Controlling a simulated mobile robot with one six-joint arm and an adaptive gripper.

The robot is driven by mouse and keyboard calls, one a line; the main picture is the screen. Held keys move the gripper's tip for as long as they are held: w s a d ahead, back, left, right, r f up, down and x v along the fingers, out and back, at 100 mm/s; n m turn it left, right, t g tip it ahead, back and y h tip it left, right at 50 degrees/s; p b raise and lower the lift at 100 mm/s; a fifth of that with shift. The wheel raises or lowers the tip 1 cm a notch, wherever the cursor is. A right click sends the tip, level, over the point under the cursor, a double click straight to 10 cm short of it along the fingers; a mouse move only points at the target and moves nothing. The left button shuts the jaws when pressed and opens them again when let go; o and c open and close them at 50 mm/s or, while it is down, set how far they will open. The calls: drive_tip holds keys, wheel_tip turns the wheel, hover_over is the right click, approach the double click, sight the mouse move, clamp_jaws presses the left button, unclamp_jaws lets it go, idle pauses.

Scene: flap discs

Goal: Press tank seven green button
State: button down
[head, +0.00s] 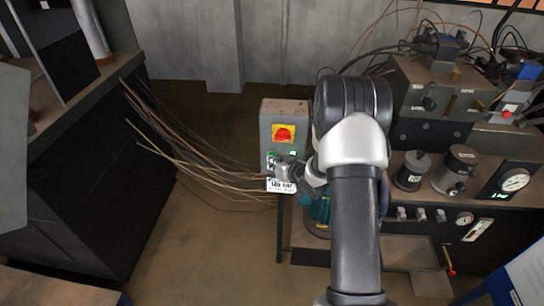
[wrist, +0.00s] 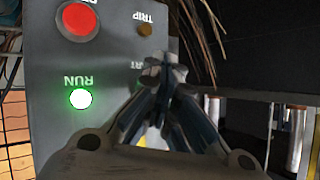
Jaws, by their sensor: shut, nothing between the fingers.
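A grey control box (head: 284,112) stands on a post in the middle of the head view. A red knob on a yellow plate (head: 283,133) is on its upper face, and a white label with small dark print (head: 281,186) is at its bottom. My gripper (wrist: 163,72) is shut and empty, its tips at the panel face over a label of which only "RT" shows. The green button there is mostly hidden behind the fingers; whether they touch it I cannot tell. In the wrist view the panel appears upside down, with a lit green RUN lamp (wrist: 80,98).
The panel also carries a red button (wrist: 78,18) and a dull amber TRIP lamp (wrist: 145,29). Loose brown wires (head: 195,155) run left of the box. A bench with grey machines and gauges (head: 515,180) stands at the right. A dark cabinet (head: 90,170) is at the left.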

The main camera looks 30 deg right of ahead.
drive_tip(key=shift+r, duration=0.1)
idle(0.3)
drive_tip(key=shift+s+a, duration=0.45)
drive_tip(key=shift+s, duration=0.2)
drive_tip(key=s+a, duration=0.2)
drive_tip(key=s+b, duration=0.1)
drive_tip(key=s, duration=0.1)
drive_tip(key=shift+s+a, duration=0.1)
drive_tip(key=shift+a, duration=0.3)
idle(0.6)
